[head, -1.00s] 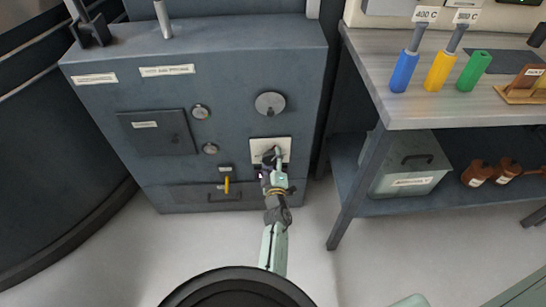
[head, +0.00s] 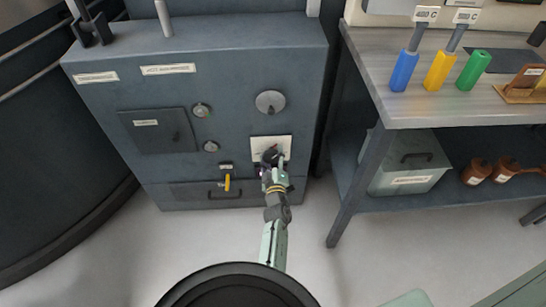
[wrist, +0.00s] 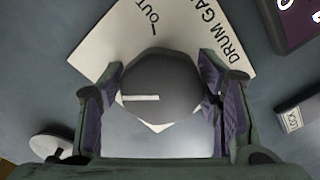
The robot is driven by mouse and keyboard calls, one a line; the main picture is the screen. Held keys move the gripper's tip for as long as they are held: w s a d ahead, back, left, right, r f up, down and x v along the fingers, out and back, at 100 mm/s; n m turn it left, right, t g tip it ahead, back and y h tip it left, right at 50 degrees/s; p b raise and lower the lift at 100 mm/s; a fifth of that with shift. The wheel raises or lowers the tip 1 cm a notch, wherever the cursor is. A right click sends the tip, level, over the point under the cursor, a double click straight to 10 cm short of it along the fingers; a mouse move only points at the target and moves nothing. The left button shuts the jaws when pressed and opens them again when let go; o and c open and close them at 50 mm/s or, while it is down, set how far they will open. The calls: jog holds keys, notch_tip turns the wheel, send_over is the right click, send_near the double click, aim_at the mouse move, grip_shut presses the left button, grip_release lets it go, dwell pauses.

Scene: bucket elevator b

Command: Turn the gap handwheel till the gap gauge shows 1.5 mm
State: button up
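The gap handwheel shows in the wrist view as a dark round knob (wrist: 160,88) with a white pointer line. It sits on a white plate (wrist: 120,38) lettered "OUT" and "DRUM GA…", the rest cut off. My gripper (wrist: 162,100) has one purple-padded finger on each side of the knob, and both pads appear to meet its rim. In the head view my gripper (head: 272,163) is at the white plate (head: 285,142), low on the grey cabinet, and hides most of the knob. A dark display (wrist: 300,20) is cut off in the wrist view; I cannot read a gap value.
The grey cabinet (head: 225,110) also carries a round dial (head: 270,103) above the plate, a yellow handle (head: 227,183) to the left and a drawer pull (head: 224,195). A workbench (head: 430,110) stands at the right.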

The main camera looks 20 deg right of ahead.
jog(key=o, duration=0.3)
jog(key=shift+f, duration=0.1)
jog(key=shift+s, duration=0.15)
jog(key=v, duration=0.7)
jog(key=shift+s+a, duration=0.1)
jog(key=shift+s, duration=0.1)
